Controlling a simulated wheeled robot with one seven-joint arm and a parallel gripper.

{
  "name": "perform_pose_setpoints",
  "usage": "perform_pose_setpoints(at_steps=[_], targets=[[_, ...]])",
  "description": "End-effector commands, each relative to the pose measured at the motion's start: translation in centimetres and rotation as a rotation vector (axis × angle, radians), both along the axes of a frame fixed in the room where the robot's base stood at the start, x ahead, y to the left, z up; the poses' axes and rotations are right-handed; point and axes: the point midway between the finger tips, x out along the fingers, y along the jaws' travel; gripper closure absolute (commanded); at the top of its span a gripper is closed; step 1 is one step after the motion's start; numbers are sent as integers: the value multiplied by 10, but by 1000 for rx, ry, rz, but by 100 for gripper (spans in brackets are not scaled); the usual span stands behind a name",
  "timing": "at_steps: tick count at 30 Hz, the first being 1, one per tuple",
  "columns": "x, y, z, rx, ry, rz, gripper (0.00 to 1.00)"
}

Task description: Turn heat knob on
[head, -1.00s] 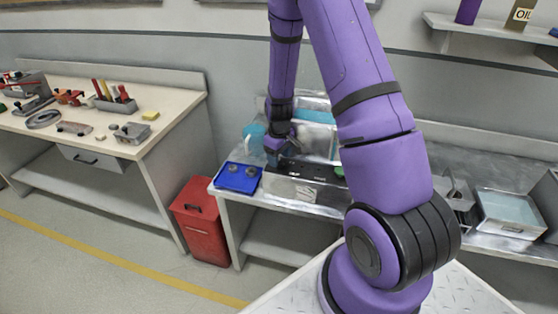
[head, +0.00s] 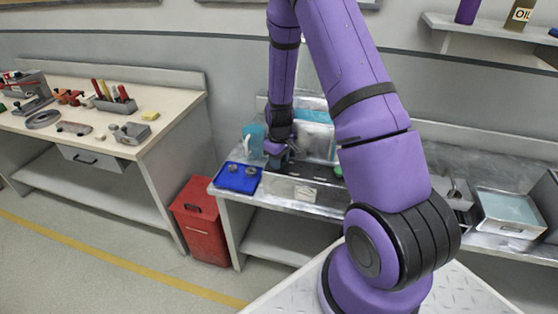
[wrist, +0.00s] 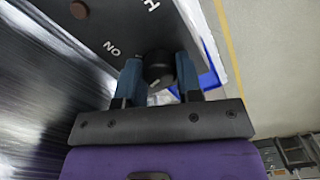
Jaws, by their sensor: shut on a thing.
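The heat knob (wrist: 158,66) is a round black knob on a dark grey panel (wrist: 110,22) in the wrist view. A small pale mark shows on its near edge. The panel bears the letters "ON", upside down in the picture, and an "H" whose word is cut off. My gripper (wrist: 160,76) has its two blue fingers on either side of the knob, shut on it. In the head view my gripper (head: 277,157) is low at the front left of the metal bench unit (head: 305,192), and the knob is hidden there.
A reddish-brown round button (wrist: 79,10) sits on the panel. A blue tray (head: 238,178) with two grey round parts lies left of my gripper. A teal container (head: 254,138) stands behind it. A red bin (head: 202,220) is on the floor beside the bench.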

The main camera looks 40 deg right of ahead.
Motion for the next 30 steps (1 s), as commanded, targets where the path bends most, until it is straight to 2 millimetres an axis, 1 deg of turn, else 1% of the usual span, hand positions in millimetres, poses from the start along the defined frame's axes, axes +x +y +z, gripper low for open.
perform_pose_setpoints(at_steps=[5, 11, 30], targets=[[0, 0, 0, 0, 0, -53, 90], [0, 0, 0, 0, 0, -181, 90], [0, 0, 0, 0, 0, -782, 90]])
